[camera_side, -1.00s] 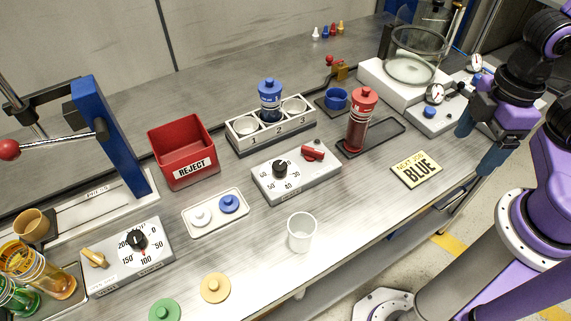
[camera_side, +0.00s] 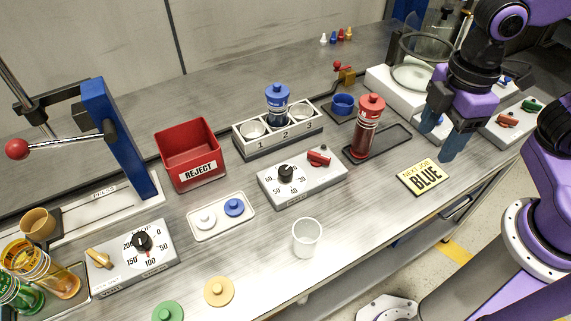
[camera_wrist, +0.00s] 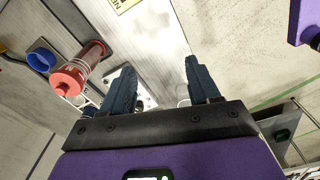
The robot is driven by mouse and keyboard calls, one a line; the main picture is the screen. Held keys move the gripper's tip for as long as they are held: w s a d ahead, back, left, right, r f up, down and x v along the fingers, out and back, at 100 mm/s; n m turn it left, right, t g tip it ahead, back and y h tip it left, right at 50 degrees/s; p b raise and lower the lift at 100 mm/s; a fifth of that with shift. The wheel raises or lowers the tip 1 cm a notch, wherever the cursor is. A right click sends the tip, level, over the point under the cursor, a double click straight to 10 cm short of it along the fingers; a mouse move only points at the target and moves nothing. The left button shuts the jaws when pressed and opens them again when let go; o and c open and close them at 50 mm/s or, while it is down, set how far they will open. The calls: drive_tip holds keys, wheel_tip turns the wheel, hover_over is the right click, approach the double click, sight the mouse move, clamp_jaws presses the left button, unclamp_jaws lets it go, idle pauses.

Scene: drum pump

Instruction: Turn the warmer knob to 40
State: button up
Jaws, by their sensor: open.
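The grey-white control box (camera_side: 322,181) with a dial of 30, 40, 50 and 60 stands mid-bench. Its black knob (camera_side: 286,172) is at the left of the top, and a red switch (camera_side: 318,158) is at the right. The knob's pointer is too small to read. My gripper (camera_side: 437,143) is open and empty, well to the right of this box, above the bench near the yellow sign. In the wrist view my gripper's two blue fingers (camera_wrist: 159,68) are apart with nothing between them. The left finger partly hides a white object there that I cannot identify.
A red-capped cylinder (camera_side: 367,128) stands on a dark tray between my gripper and the dial box. A clear cup (camera_side: 307,238) stands in front of the box. Another dial box (camera_side: 133,262) is at the left.

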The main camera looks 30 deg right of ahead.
sight(286, 170)
drive_tip(key=w+a+r+n, duration=0.1)
drive_tip(key=w+a+n, duration=0.6)
drive_tip(key=w+a, duration=1.15)
wheel_tip(286, 170, down, 17)
drive_tip(key=shift+s+a+f, duration=0.1)
drive_tip(key=shift+s, duration=0.05)
drive_tip(key=shift+m, duration=0.3)
drive_tip(key=c, duration=1)
